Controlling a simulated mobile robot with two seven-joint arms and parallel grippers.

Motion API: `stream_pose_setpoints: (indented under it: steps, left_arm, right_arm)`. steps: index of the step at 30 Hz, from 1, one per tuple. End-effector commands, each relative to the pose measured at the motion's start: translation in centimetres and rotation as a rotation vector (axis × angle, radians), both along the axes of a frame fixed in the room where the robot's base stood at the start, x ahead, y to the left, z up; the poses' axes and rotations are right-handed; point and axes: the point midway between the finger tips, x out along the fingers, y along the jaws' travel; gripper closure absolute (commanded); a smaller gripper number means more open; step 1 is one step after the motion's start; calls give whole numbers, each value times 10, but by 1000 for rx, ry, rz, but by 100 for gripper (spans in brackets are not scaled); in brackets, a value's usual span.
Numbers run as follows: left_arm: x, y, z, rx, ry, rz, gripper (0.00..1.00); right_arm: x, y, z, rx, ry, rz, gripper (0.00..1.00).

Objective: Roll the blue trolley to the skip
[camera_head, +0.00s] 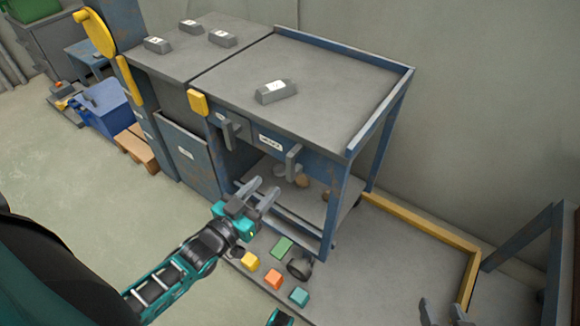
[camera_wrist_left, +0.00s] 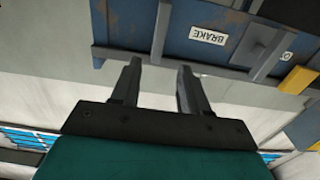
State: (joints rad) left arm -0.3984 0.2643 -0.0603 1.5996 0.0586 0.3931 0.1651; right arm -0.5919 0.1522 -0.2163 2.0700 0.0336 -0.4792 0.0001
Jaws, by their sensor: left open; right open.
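The blue trolley (camera_head: 338,153) has a grey top, a lower shelf and grey handle brackets (camera_head: 292,162) on its front. My left gripper (camera_head: 261,189) is open and empty, in front of the trolley and below the brackets. Its fingers (camera_wrist_left: 159,68) point at the panel, apart from it as far as I can see. My right gripper (camera_head: 443,312) is open at the bottom right, partly cut off. A green container (camera_head: 45,35) at top left may be the skip.
A grey block (camera_head: 275,92) lies on the trolley top. A cabinet (camera_head: 188,155) with several blocks adjoins on the left. Coloured blocks (camera_head: 273,278) and a dark ring (camera_head: 300,268) lie in front. A yellow edge (camera_head: 425,220) runs right.

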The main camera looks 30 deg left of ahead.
Motion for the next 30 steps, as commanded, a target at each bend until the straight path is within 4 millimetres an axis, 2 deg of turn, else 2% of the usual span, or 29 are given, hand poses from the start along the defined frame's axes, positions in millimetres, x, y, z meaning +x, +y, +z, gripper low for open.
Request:
stream_pose_setpoints:
  steps: [3, 9, 15, 21, 28, 30]
  left_arm:
    - [27, -4, 0, 0, -5, 0, 55]
    - [68, -10, -1, 1, -3, 0, 55]
    - [94, -14, -1, 1, 0, -1, 55]
    - [104, -15, 0, 0, 2, 0, 55]
    - [105, -16, 0, 0, 2, -1, 55]
    - [105, -16, 0, 0, 2, -1, 60]
  right_arm:
    - [0, 0, -7, 0, 0, 0, 51]
    - [0, 0, -15, 0, -1, 0, 51]
    - [0, 0, -21, 0, -1, -1, 51]
    - [0, 0, -23, 0, -1, -1, 51]
    - [0, -1, -22, 0, -1, -1, 51]
    - [0, -1, -22, 0, -1, -1, 51]
